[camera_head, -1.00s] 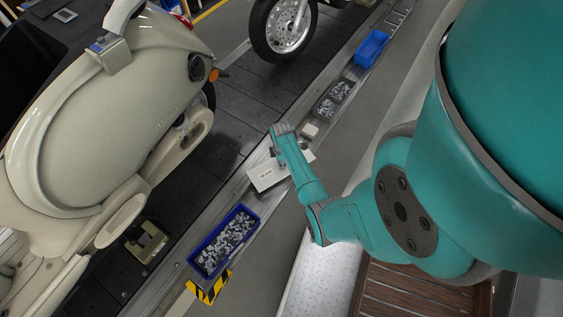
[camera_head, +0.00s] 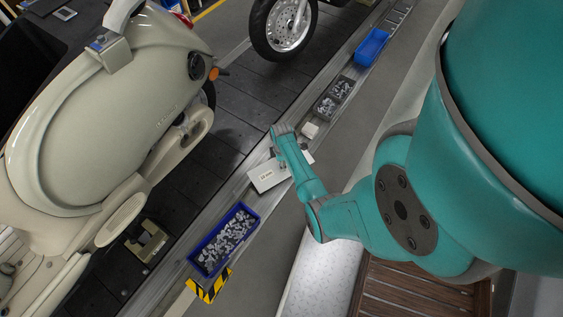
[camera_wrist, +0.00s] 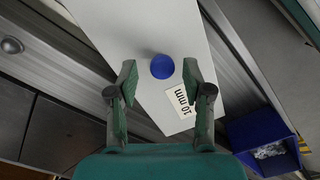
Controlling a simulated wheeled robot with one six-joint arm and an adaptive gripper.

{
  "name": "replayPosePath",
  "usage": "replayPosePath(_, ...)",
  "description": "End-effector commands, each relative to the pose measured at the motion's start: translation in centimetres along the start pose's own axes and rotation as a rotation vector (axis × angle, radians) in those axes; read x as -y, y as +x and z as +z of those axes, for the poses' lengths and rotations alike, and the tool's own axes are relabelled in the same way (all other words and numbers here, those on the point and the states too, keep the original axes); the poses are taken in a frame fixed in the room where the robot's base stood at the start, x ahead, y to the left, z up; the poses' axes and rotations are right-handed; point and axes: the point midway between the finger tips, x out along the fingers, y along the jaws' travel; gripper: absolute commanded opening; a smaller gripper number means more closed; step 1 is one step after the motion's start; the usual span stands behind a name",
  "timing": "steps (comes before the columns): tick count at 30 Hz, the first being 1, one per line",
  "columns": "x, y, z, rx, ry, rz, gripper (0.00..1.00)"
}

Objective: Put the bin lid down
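The bin lid (camera_head: 266,177) is a flat white plate with a "10 mm" label, over the metal ledge beside the conveyor. In the wrist view the lid (camera_wrist: 125,40) fills the upper middle, with a round blue knob (camera_wrist: 162,66) on top. My gripper (camera_wrist: 160,82) is open, its two fingers on either side of the knob with clear gaps. In the head view my gripper (camera_head: 279,151) is at the lid, its fingers partly hidden. I cannot tell whether the lid lies flat on the ledge.
A blue bin of metal parts (camera_head: 226,240) stands on the ledge nearer me. A small white block (camera_head: 310,130), a dark bin of parts (camera_head: 335,96) and another blue bin (camera_head: 371,46) stand farther along. A cream scooter (camera_head: 110,120) is on the slat conveyor to the left.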

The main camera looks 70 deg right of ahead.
Motion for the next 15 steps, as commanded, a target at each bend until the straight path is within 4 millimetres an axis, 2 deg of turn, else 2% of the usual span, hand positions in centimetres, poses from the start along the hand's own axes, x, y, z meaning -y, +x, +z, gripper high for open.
replayPosePath(8, 0.0, -0.8, 0.0, 0.0, 0.0, 0.002, 0.5)
replayPosePath(15, -0.1, -4.6, 0.0, -0.001, 0.0, 0.004, 0.5)
